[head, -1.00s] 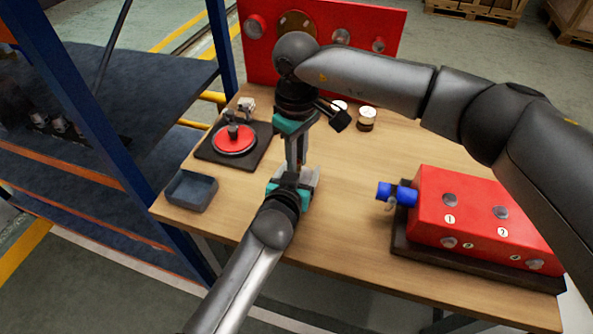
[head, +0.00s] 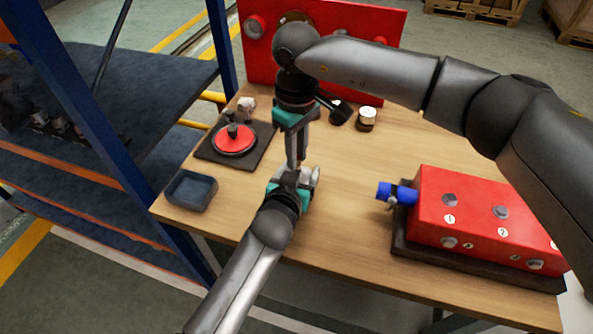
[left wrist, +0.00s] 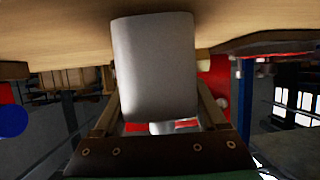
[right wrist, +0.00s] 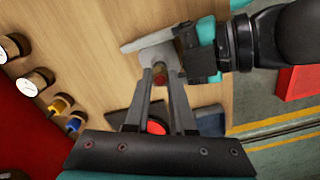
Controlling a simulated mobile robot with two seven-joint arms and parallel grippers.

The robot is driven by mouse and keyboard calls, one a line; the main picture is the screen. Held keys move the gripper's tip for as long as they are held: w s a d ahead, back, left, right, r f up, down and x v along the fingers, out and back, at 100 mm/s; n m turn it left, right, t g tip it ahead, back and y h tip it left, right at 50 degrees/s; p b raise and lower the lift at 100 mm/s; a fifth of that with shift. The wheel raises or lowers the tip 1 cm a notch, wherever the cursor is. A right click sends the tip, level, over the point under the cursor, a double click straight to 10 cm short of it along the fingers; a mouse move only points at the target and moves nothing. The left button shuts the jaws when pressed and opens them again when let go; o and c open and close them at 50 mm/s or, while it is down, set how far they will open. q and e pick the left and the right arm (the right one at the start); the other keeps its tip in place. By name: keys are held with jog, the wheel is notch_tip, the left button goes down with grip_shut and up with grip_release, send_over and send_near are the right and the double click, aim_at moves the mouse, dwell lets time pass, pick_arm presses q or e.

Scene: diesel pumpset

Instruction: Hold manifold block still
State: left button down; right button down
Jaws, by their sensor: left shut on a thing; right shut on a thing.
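The manifold block, seen as a plain light-grey block (left wrist: 155,70), is between the fingers of my left gripper (head: 291,184). It also shows in the right wrist view as a pale grey piece (right wrist: 148,42) beside the teal left gripper. In the head view it is mostly hidden by the grippers. My right gripper (right wrist: 160,84) comes down from above, its fingertips close together at the block. It is shut on a small round part with a dark red face (right wrist: 160,74), mostly hidden by the fingers. Whether that part touches the block cannot be told.
A red numbered box (head: 480,215) with a blue fitting (head: 384,191) stands at the right. A black plate (head: 263,146) with a red disc (head: 234,140), a grey tray (head: 190,190) and blue shelving lie left. A red panel (head: 345,65) stands behind.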

jog(key=shift+r, duration=0.15)
dwell(0.3)
jog(key=shift+r, duration=2.4)
pick_arm(q)
grip_release()
jog(key=v, duration=1.2)
jog(key=shift+a, duration=0.1)
